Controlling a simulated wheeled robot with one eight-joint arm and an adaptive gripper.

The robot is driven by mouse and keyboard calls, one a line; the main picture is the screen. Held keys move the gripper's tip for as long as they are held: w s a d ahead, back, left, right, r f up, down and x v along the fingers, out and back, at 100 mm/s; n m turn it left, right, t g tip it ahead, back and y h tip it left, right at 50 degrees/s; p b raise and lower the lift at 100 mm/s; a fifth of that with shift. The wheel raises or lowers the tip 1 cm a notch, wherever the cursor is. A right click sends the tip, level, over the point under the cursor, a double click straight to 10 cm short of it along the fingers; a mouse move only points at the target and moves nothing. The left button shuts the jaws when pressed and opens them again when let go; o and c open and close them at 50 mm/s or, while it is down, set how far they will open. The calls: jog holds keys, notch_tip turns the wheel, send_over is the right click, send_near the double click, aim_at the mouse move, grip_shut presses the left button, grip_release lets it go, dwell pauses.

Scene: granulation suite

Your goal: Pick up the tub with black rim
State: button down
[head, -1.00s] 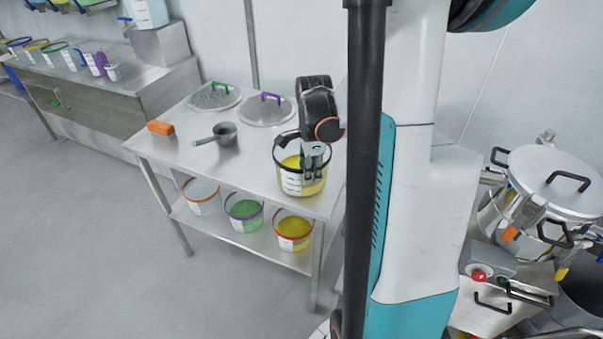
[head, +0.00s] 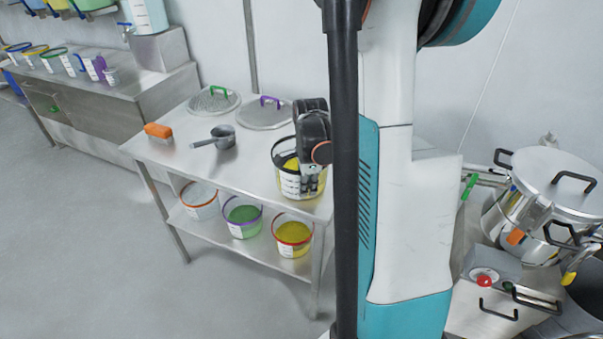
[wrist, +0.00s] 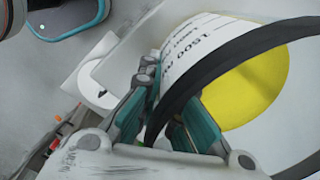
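The tub with black rim (head: 290,184) stands upright on the steel table at its right end, with yellow contents and a white marked label. Its rim (wrist: 235,60) and yellow contents (wrist: 250,90) fill the right of the wrist view. My gripper (head: 311,182) is at the tub's right side, over its front wall. In the wrist view my gripper (wrist: 170,112) has its two teal fingers apart, with the black rim running between them. Whether either finger touches the wall I cannot tell. My arm hides part of the tub's right side.
A saucepan (head: 222,137), an orange-handled brush (head: 158,131) and two round lids (head: 213,102) lie on the table (head: 185,160). A steel vessel (head: 560,180) is at the right.

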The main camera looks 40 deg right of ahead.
jog(key=shift+r, duration=0.1)
dwell(0.4)
notch_tip(320, 180, up, 20)
jog(key=p, duration=0.7)
jog(key=shift+w, duration=0.1)
